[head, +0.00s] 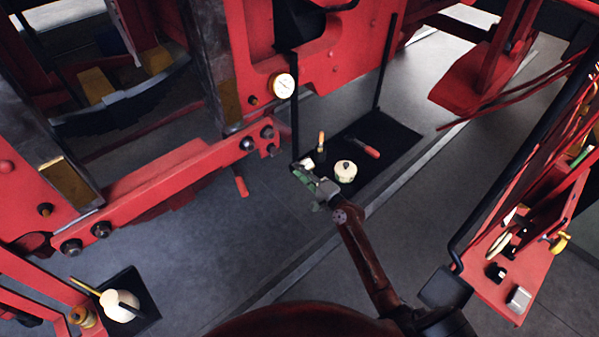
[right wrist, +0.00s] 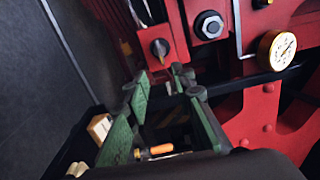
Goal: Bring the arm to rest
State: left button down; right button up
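My right arm comes up from the bottom of the head view, and its green-fingered gripper (head: 305,176) is over the near left edge of a black tray (head: 400,141). In the right wrist view the two green fingers of the right gripper (right wrist: 165,92) stand apart with nothing held between them. An orange-handled tool (right wrist: 155,151) shows beyond the gap, lower down, and does not appear gripped. My left gripper is not in view.
A dial gauge (head: 283,86) and red machine frame (head: 170,170) stand close by. A red shelf (head: 500,296) is at right; grey floor is open below.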

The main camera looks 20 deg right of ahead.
dwell(0.3)
jog(key=s+d+f+n+g+h+b, duration=0.15)
jog(key=s+f, duration=0.45)
jog(key=f, duration=0.9)
jog(key=s+d+f+n+g+h+b, duration=0.1)
jog(key=s+d+f+n+g+b, duration=0.35)
jog(key=f, duration=1.05)
jog(key=s+f+m+g+h, duration=0.1)
jog(key=s+f+h, duration=0.1)
jog(key=s+f, duration=0.95)
jog(key=s+f+n+g+h+b, duration=0.1)
jog(key=s+f+n+g+b, duration=0.35)
jog(key=s+f, duration=1.75)
jog(key=s+f+n+g, duration=0.1)
jog(key=s+f+n, duration=0.1)
jog(key=s, duration=0.5)
jog(key=s+f+n+g+b, duration=0.1)
jog(key=s+f+n+g, duration=0.1)
jog(key=s+f, duration=0.3)
jog(key=s+f+n+g, duration=0.1)
jog(key=s+f, duration=0.3)
jog(key=s, duration=0.5)
jog(key=shift+s+a+n+h+b, duration=0.2)
jog(key=shift+a+n+h+b, duration=0.15)
jog(key=shift+n+h+b, duration=0.15)
jog(key=shift+f+g, duration=0.1)
jog(key=shift+g, duration=0.15)
